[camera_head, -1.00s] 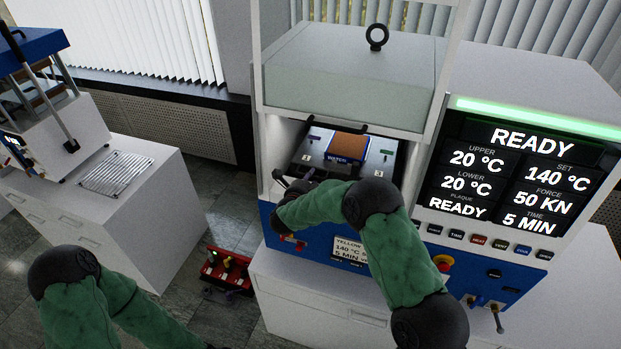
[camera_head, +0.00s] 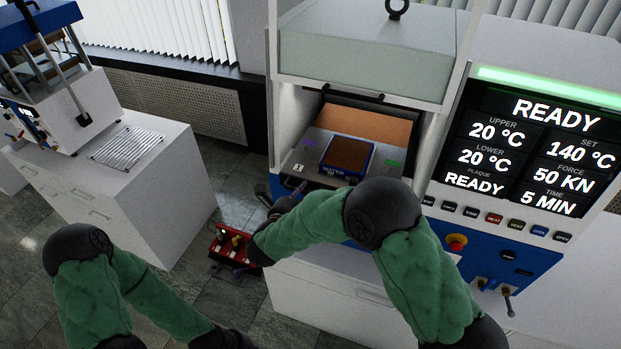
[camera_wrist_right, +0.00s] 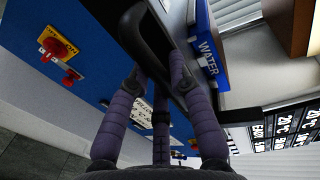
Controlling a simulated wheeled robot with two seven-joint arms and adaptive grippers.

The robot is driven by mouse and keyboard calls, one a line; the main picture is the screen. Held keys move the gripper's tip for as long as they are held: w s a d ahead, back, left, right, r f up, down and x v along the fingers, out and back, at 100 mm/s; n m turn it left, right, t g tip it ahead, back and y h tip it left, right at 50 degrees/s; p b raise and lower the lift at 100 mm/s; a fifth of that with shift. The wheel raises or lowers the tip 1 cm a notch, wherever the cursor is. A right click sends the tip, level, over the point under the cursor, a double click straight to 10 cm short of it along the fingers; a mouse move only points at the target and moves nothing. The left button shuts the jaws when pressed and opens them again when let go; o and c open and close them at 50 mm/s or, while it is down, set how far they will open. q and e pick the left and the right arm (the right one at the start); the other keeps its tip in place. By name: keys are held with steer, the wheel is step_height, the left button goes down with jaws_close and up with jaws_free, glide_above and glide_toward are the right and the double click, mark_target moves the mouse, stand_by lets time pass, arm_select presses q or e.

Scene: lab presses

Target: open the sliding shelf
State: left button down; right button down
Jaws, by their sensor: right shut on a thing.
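The sliding shelf (camera_head: 307,158) is a grey plate that sticks out of the press opening at its front. On it sits a blue tray (camera_head: 364,172) labelled WATER with a brown filling; the tray also shows in the right wrist view (camera_wrist_right: 207,42). My right gripper (camera_head: 277,200) is at the shelf's front left, partly hidden by my forearm. In the right wrist view its purple fingers (camera_wrist_right: 155,82) are closed around the black bar handle (camera_wrist_right: 150,40). My left arm shows at the lower left, but its gripper is out of view.
The press (camera_head: 365,68) has a raised clear guard and a lit panel (camera_head: 530,145) reading READY. A red emergency knob (camera_head: 456,242) is at its front. A red carrier (camera_head: 230,248) stands on the floor.

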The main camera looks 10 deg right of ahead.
steer(key=f+v, duration=0.1)
steer(key=v, duration=0.6)
steer(key=shift+s+a+f+b, duration=0.2)
steer(key=shift+s+f+b, duration=0.15)
steer(key=shift+b, duration=0.05)
steer(key=c, duration=1.1)
jaws_free()
steer(key=shift+s+a, duration=0.1)
steer(key=shift+s, duration=0.05)
steer(key=shift+r, duration=0.1)
steer(key=v, duration=1.2)
